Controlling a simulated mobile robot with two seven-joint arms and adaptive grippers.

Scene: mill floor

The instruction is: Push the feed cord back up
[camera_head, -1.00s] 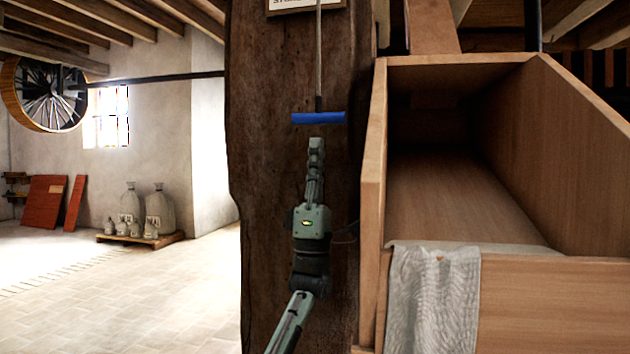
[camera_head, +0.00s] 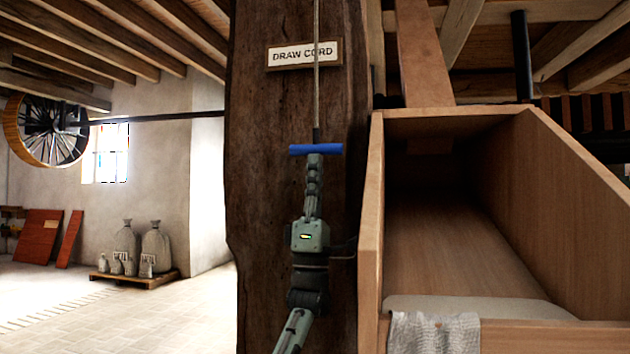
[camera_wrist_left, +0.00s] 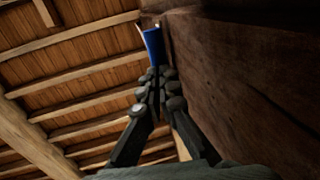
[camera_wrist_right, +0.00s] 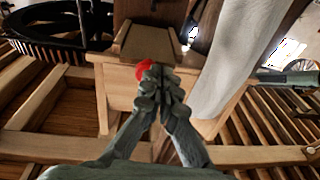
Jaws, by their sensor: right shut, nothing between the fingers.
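A pale cord (camera_head: 316,85) hangs down a dark wooden post and ends in a blue crossbar handle (camera_head: 316,150). A sign on the post behind it reads "DRAW CORD" (camera_head: 283,56). My left gripper (camera_head: 315,158) points up from below, with its closed fingertips at the underside of the blue handle; whether they touch it I cannot tell for sure. In the left wrist view, the handle (camera_wrist_left: 152,46) stands just beyond the fingertips (camera_wrist_left: 157,75). My right gripper (camera_wrist_right: 158,75) is shut and empty, showing only in the right wrist view, with a red thing (camera_wrist_right: 142,69) beyond its tips.
The dark wooden post (camera_head: 265,200) stands close behind my left arm. To its right is a wooden chute (camera_head: 367,230) with a cloth (camera_head: 435,333) over its front edge. Grey sacks (camera_head: 155,248) stand on a pallet at the left, beside open floor.

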